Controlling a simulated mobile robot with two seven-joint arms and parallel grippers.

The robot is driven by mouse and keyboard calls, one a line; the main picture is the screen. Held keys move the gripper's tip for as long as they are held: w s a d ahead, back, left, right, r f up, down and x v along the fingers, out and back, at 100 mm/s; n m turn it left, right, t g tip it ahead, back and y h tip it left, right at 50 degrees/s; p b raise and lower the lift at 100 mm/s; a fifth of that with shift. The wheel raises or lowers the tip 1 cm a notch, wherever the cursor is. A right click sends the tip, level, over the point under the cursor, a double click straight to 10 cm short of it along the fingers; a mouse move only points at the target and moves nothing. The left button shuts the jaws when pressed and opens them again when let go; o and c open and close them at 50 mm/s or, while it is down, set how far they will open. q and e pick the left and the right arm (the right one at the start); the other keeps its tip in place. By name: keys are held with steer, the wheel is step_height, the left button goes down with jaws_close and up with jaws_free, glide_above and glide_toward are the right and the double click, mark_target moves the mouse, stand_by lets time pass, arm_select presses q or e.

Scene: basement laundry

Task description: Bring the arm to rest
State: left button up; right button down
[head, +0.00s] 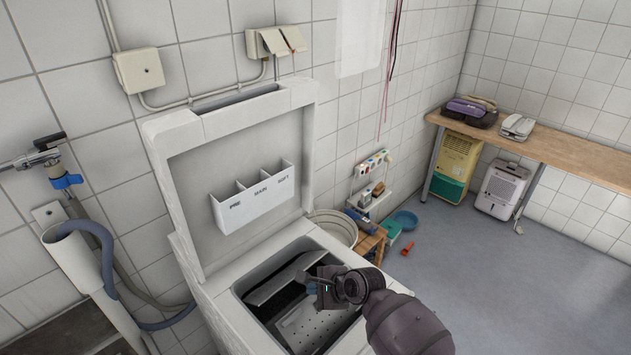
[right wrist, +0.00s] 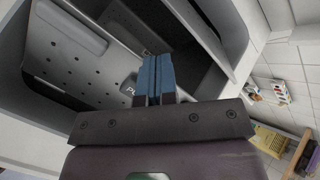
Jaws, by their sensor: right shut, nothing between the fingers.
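My right gripper (head: 312,287) is over the open top of the white top-loading washing machine (head: 215,305), with its arm coming in from the lower right. In the right wrist view its blue fingers (right wrist: 155,78) are together and empty. They point into the machine's opening, where a perforated grey drum flap (right wrist: 65,75) shows. The machine's lid (head: 300,150) stands raised, with a white dispenser (head: 254,200) marked PRE, MAIN and SOFT on its inside. My left gripper is not in view.
A grey hose (head: 107,262) and a tap (head: 45,155) are at the left wall. A white bucket (head: 333,226) and a wooden stool (head: 371,243) stand behind the machine. A wooden counter (head: 565,153) runs along the right.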

steer(key=shift+w+d+r+n, duration=0.1)
steer(key=shift+w+n, duration=0.15)
steer(key=shift+n, duration=0.95)
steer(key=shift+w+r+n+t, duration=0.3)
steer(key=shift+n+t, duration=0.1)
steer(key=shift+n, duration=0.2)
steer(key=w+d+r+n+t+h, duration=0.1)
steer(key=d+r+n+t, duration=0.6)
steer(key=n, duration=0.3)
steer(key=s+d+f+n+t+h+b, duration=0.15)
steer(key=s+d+n+h, duration=0.25)
steer(key=s+d, duration=0.6)
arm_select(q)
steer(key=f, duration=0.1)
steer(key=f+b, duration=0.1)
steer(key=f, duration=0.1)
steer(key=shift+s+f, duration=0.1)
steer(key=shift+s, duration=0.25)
arm_select(e)
steer(key=s+d+f+g+h, duration=0.1)
steer(key=s+d+f, duration=0.4)
steer(key=s, duration=0.3)
steer(key=s+d+f+m+g+h, duration=0.1)
steer(key=s+d+f+g+h, duration=0.1)
steer(key=s+d+f, duration=0.3)
steer(key=s, duration=0.4)
steer(key=shift+d, duration=0.3)
